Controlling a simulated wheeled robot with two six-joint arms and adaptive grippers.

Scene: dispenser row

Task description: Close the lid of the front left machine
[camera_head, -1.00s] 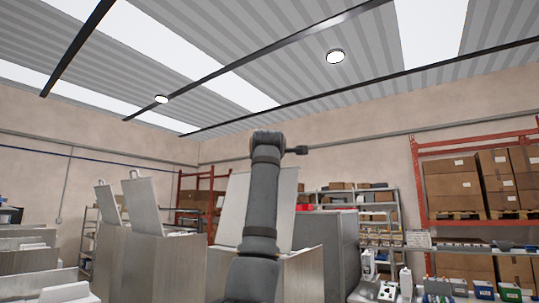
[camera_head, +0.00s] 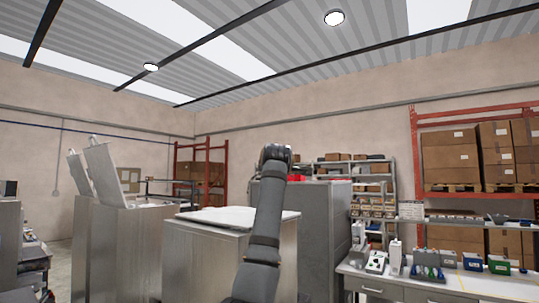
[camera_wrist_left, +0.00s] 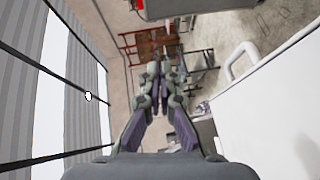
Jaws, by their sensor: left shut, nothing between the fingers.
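The nearest machine (camera_head: 215,265) is a grey metal box in the middle of the head view. Its white lid (camera_head: 215,215) lies about flat over its top; any small gap under it cannot be told. In the left wrist view, a white lid panel (camera_wrist_left: 265,110) with a handle (camera_wrist_left: 240,62) fills the right side, apart from the fingers. My left gripper (camera_wrist_left: 157,75) is shut and empty, beside and above that panel. In the head view its arm rises in front of the machine, and the fingers are hidden behind the wrist. My right gripper is not in view.
Other machines (camera_head: 120,250) at the left have raised lids (camera_head: 103,172). A tall grey cabinet (camera_head: 325,235) stands right of the nearest machine. A workbench (camera_head: 390,285) with bottles and bins is at the right. Shelves line the back wall.

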